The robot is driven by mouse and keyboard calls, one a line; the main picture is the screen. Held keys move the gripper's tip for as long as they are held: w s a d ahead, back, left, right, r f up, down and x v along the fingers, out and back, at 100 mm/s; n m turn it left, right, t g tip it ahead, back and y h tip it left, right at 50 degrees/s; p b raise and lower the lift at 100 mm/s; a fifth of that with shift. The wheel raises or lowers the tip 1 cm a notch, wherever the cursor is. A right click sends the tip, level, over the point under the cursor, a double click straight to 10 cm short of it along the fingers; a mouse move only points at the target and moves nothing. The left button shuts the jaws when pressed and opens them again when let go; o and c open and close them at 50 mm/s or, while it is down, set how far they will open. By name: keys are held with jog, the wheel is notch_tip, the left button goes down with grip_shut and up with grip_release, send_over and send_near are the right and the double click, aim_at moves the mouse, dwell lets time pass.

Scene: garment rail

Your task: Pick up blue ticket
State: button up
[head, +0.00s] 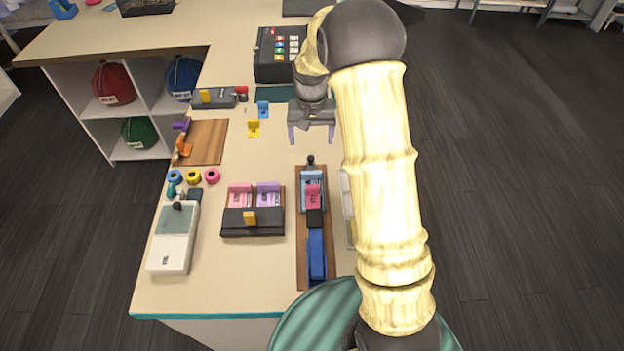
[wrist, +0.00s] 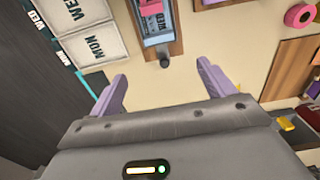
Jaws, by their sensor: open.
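A small blue ticket (head: 263,109) with an upright tab is on the counter, to the left of my gripper in the head view. My gripper (head: 311,134) is over the counter with its two lilac fingers apart and nothing between them. In the wrist view the open fingers (wrist: 162,79) are spread over bare counter, near the black knob of a wooden board. Another light blue piece (head: 312,177) lies in the wooden board's slot beside a pink one; it shows in the wrist view too (wrist: 157,27). The loose blue ticket does not show in the wrist view.
A yellow ticket (head: 253,129) is close to the blue one. A grey device (head: 212,98), a card terminal (head: 280,52) and a brown board (head: 205,140) stand around. A black tray (head: 252,227) holds pink and lilac tickets.

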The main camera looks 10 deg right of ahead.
jog(key=p, duration=0.2)
send_over(312, 172)
jog(key=f, duration=0.8)
jog(key=shift+w, duration=0.3)
jog(key=shift+s+f, duration=0.1)
jog(key=shift+f, duration=0.05)
jog(key=shift+s+f+p, duration=0.1)
jog(key=shift+f+p, duration=0.15)
jog(key=shift+p, duration=0.3)
jog(key=shift+s+a+f+p, duration=0.15)
jog(key=shift+f+p, duration=0.85)
jog(key=shift+f, duration=1.2)
jog(key=c, duration=1.1)
